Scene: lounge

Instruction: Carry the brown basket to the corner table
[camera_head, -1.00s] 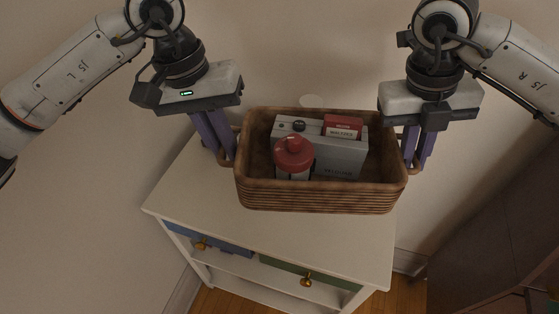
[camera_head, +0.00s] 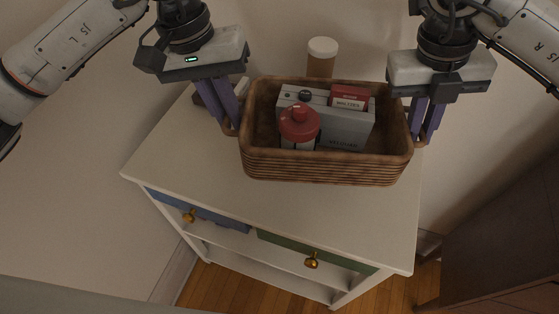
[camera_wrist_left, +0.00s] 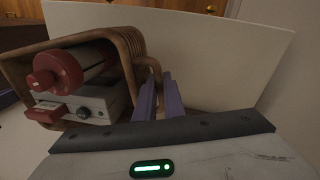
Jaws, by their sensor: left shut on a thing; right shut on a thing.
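The brown wicker basket (camera_head: 325,168) is in the middle of the head view, over the white corner table (camera_head: 200,180). I cannot tell whether it touches the top. It holds a red-capped bottle (camera_head: 299,124), a grey box (camera_head: 345,130) and a small red box (camera_head: 350,97). My left gripper (camera_head: 229,128) is shut on the basket's left handle. It shows in the left wrist view (camera_wrist_left: 160,78) beside the handle (camera_wrist_left: 148,66). My right gripper (camera_head: 418,138) is shut on the right handle, partly hidden by its fingers.
A brown jar with a white lid (camera_head: 322,58) stands behind the basket. A dark object (camera_head: 205,95) is partly hidden behind my left fingers. The table front has a blue drawer (camera_head: 200,210) and a green drawer (camera_head: 310,252). A dark cabinet (camera_head: 505,220) stands at right. The tabletop's front is clear.

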